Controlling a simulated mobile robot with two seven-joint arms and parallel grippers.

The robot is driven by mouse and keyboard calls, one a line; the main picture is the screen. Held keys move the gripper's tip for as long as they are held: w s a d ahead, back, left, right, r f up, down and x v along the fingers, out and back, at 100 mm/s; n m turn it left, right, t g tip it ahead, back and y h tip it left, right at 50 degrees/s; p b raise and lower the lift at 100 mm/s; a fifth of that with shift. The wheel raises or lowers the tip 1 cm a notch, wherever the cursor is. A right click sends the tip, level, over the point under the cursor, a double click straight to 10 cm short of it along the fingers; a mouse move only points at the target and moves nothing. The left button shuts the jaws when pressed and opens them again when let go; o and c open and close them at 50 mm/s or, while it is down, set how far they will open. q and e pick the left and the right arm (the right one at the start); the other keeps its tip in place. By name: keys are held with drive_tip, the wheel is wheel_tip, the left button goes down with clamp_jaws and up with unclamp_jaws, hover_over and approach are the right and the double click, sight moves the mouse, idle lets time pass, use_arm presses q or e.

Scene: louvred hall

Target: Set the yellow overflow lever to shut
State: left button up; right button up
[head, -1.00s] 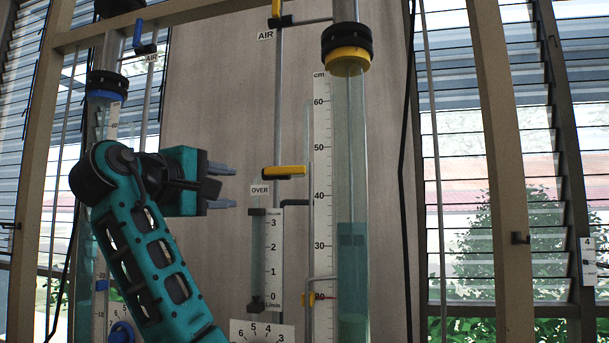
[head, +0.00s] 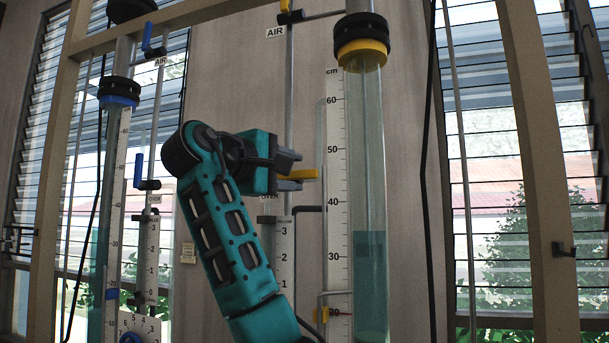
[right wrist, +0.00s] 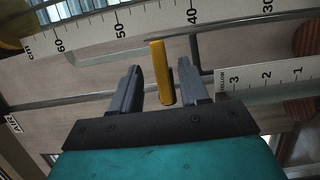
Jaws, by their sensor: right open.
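The yellow overflow lever (head: 304,174) lies roughly level in the head view, just above the partly hidden OVER label (head: 268,197). My right gripper (head: 297,168) is at the lever and hides part of it. In the right wrist view the lever (right wrist: 161,72) stands between the two grey fingers of the open gripper (right wrist: 159,66), with a gap visible on each side. I cannot tell whether either finger touches it. My left gripper is not in view.
A clear tube with a yellow collar (head: 362,50) and a centimetre scale (head: 334,130) stand right of the lever. A yellow flow gauge (head: 283,245) is below it. A blue-collared tube (head: 119,95) and blue lever (head: 139,170) are at left. A wooden post (head: 540,150) is at right.

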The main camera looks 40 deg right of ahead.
sight(302, 174)
drive_tip(key=shift+w+d, duration=0.15)
drive_tip(key=shift+d, duration=0.55)
drive_tip(key=shift+w+d, duration=0.1)
drive_tip(key=shift+d, duration=0.55)
drive_tip(key=shift+w+d, duration=0.15)
drive_tip(key=shift+d, duration=0.65)
clamp_jaws()
